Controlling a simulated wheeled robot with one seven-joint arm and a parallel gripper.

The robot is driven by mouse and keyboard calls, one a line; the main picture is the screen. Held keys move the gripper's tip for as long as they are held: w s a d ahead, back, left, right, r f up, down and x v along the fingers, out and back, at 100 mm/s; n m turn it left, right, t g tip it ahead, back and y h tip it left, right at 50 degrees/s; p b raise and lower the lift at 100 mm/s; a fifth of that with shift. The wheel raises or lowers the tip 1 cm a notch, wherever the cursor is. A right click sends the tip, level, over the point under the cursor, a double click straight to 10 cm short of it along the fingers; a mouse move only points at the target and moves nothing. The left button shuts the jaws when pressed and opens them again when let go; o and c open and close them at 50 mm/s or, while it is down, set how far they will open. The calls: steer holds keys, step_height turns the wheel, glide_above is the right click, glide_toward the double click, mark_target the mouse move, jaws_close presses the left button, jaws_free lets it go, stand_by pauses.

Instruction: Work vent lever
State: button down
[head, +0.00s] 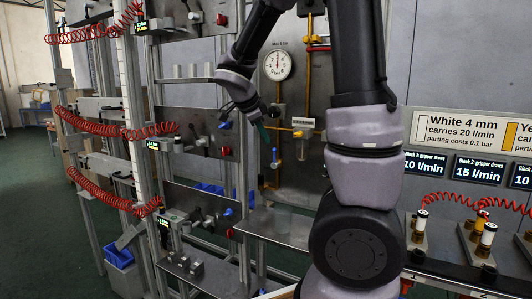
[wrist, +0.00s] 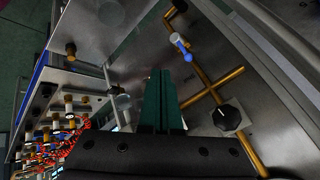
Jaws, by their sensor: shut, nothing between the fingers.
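A small lever with a blue end (wrist: 183,48) and a pale grey body sits on a brass pipe (wrist: 200,76) on the metal panel in the wrist view; it looks like the vent lever. My gripper (wrist: 160,74) has dark green fingers, shut together and empty. In the wrist picture the fingertips lie left of and below the lever, apart from it. In the head view my gripper (head: 263,132) is in front of the panel, below the round gauge (head: 277,66).
A black knob (wrist: 227,117) is on the panel right of my fingers. Racks with red coiled hoses (head: 95,131) stand at the left. A metal shelf (head: 285,228) juts out below the panel. A bench with cylindrical fittings (head: 487,240) is at the right.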

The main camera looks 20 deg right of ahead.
steer(key=shift+w, duration=0.1)
steer(key=w+d+f, duration=0.6)
steer(key=w+f, duration=0.1)
steer(key=f, duration=0.1)
steer(key=shift+d, duration=0.15)
stand_by(0.4)
